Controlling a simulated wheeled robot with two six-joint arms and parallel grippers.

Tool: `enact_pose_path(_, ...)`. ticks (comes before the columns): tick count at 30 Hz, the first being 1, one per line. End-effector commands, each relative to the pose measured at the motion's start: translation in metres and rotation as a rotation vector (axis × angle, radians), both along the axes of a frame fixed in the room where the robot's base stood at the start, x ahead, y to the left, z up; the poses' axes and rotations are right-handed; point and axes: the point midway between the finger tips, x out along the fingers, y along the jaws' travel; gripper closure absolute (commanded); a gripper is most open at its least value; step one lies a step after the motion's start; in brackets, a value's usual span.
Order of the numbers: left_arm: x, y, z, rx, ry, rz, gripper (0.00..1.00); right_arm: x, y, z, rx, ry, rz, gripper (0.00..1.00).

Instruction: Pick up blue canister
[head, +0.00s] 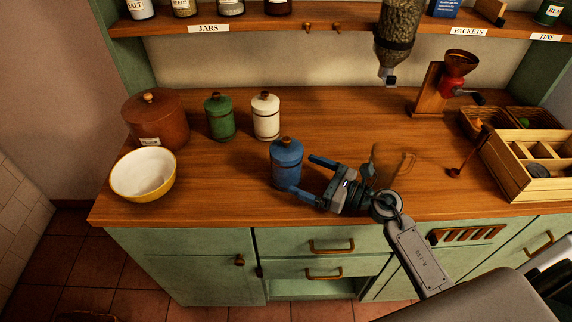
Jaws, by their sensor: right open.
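The blue canister (287,158) stands upright on the wooden counter, left of centre near the front edge. It has a blue lid with a small wooden knob. My right gripper (306,176) is open, with its fingers pointing left toward the canister. One finger is near the canister's lower front and the other is to the right of its upper side. I cannot tell whether either finger touches it. My left gripper is not in the head view.
A green canister (220,118) and a white canister (266,117) stand behind. A brown pot (157,122) and a yellow-rimmed bowl (143,175) are at left. A grinder (455,86) and a wooden divided box (520,168) are at right. A shelf (260,24) runs above.

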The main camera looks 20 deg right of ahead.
Motion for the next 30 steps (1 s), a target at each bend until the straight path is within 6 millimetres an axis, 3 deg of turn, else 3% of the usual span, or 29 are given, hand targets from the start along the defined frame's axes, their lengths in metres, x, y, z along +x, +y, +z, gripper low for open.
enact_pose_path(8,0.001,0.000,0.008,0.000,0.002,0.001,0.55,0.012,0.012,0.003,0.002,0.001,0.001,0.06)
enact_pose_path(18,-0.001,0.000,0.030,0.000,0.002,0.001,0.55,0.041,0.042,0.007,0.003,0.000,-0.001,0.06)
enact_pose_path(27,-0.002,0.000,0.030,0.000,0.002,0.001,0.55,0.045,0.046,0.004,0.000,0.000,0.001,0.06)
enact_pose_path(28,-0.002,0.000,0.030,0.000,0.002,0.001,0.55,0.045,0.046,0.004,0.000,0.000,0.001,0.08)
enact_pose_path(30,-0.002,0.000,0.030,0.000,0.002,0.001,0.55,0.044,0.046,0.004,0.001,0.001,0.001,0.22)
